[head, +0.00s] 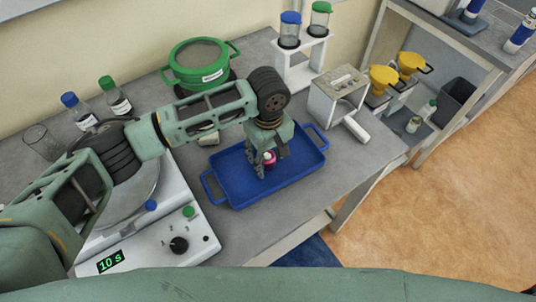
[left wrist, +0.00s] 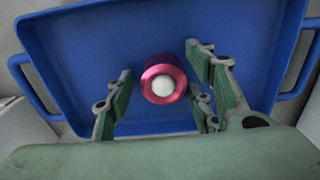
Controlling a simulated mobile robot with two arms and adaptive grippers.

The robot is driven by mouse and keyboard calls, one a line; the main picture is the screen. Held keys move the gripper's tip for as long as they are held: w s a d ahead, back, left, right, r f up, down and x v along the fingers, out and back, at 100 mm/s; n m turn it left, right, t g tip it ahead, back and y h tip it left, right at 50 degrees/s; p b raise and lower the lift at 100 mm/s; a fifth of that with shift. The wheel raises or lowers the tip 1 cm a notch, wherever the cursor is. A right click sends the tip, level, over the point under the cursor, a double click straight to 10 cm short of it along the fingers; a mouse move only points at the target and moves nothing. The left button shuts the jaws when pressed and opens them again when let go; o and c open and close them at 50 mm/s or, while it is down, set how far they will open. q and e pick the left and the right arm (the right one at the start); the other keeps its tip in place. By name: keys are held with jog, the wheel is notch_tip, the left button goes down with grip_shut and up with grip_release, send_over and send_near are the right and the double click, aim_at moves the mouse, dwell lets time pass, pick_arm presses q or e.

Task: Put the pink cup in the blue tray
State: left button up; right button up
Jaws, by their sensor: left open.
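The pink cup (head: 269,160) is within the blue tray (head: 232,190), near its middle, and appears to stand upright on the tray floor. In the left wrist view the cup (left wrist: 164,80) shows from above as a pink ring with a round white middle. My left gripper (head: 264,168) points down over the tray (left wrist: 80,50). Its fingers are open, on either side of the cup, with gaps showing between them and the cup in the left wrist view (left wrist: 160,100). The fingers partly hide the cup in the head view. My right gripper is not in view.
A green pot (head: 200,66) stands behind the tray, and a white rack with capped vials (head: 300,60) at the back. A white box-shaped device (head: 338,95) stands right of the tray. A white instrument with a dial (head: 150,235) is at the left. The table's front edge is close to the tray.

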aim_at(269, 158)
pick_arm(q)
jog(key=shift+r, duration=0.3)
notch_tip(269, 158, up, 12)
jog(key=b, duration=0.2)
jog(key=shift+f, duration=0.15)
dwell(0.4)
